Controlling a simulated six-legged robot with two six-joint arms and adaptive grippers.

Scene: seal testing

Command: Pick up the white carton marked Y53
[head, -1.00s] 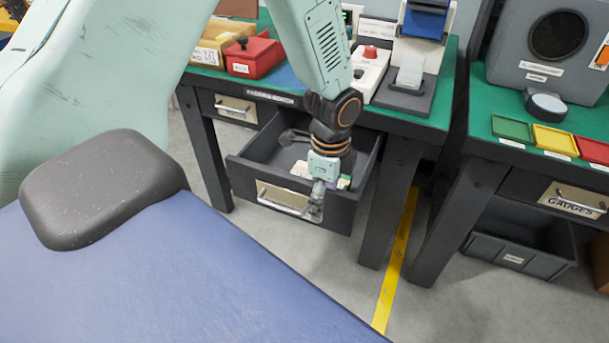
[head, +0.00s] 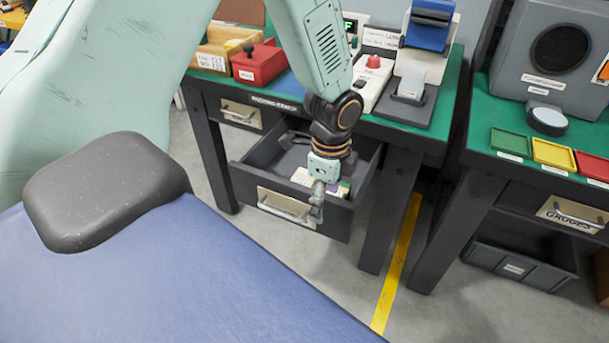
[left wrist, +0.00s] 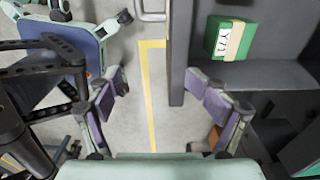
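My left gripper (head: 318,200) hangs over the front edge of an open dark drawer (head: 243,178). In the left wrist view the left gripper (left wrist: 156,80) is open and empty, its purple-padded fingers spread over the floor and the drawer wall (left wrist: 177,60). A green carton (left wrist: 230,40) with a white label, apparently starting with Y7, lies in the drawer beyond the right finger. In the head view a small whitish item (head: 302,177) lies in the drawer beside the gripper, its marking unreadable. I cannot make out a Y53 marking anywhere. My right gripper is not in view.
The drawer hangs under a green-topped bench (head: 445,100) carrying a red box (head: 258,65) and test devices. Another bench with colored trays (head: 553,153) stands at right, a grey bin (head: 515,268) beneath it. Floor with a yellow stripe (head: 396,275) is clear between them.

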